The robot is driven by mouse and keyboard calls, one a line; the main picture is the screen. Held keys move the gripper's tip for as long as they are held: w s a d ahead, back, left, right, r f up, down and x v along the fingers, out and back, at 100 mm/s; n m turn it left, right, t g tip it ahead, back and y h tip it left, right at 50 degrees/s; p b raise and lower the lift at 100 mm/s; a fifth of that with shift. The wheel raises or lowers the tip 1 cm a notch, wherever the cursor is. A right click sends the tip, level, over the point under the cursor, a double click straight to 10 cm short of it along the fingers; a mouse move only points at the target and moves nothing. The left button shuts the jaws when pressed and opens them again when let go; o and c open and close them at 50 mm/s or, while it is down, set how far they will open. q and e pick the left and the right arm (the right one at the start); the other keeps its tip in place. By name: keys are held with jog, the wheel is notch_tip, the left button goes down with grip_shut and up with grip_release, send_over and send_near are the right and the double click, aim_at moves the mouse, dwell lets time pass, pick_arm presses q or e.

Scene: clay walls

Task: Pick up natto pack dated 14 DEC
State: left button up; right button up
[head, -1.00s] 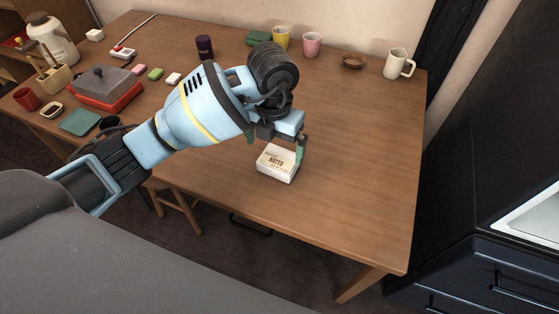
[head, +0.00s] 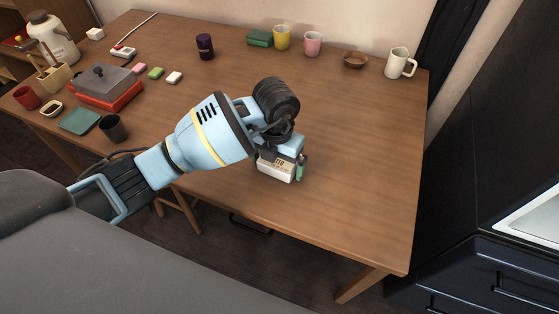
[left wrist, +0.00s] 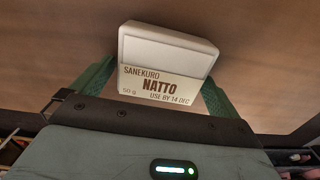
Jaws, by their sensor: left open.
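The white natto pack (head: 275,171) lies on the wooden table near its front edge. In the left wrist view the natto pack (left wrist: 165,60) shows its label, "SANEKURO NATTO 50 g, USE BY 14 DEC". My left gripper (head: 281,172) is low over the pack, with its green fingers open. In the left wrist view the fingers of my left gripper (left wrist: 160,92) stand on either side of the pack, with a small gap visible at the right. The gripper hides the back of the pack in the head view. My right gripper is not in view.
The table (head: 350,170) is clear to the right of the pack. A grey-lidded red pot (head: 108,88), a black cup (head: 113,128) and a green mat (head: 79,121) stand at the left. Several cups, a brown bowl (head: 356,60) and a cream mug (head: 400,63) line the back.

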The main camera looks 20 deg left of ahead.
aim_at(277, 162)
pick_arm(q)
jog(key=c, duration=0.9)
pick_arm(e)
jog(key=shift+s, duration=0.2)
pick_arm(q)
jog(key=shift+r, duration=0.2)
jog(key=shift+r, duration=0.6)
notch_tip(277, 162, up, 2)
jog(key=shift+r, duration=0.2)
jog(key=s+d, duration=0.6)
jog(key=d, duration=0.1)
jog(key=s+d+r, duration=0.1)
jog(key=s+d, duration=0.2)
jog(key=s, duration=0.1)
jog(key=shift+d, duration=0.4)
jog(key=shift+s+d, duration=0.45)
jog(key=shift+d, duration=0.05)
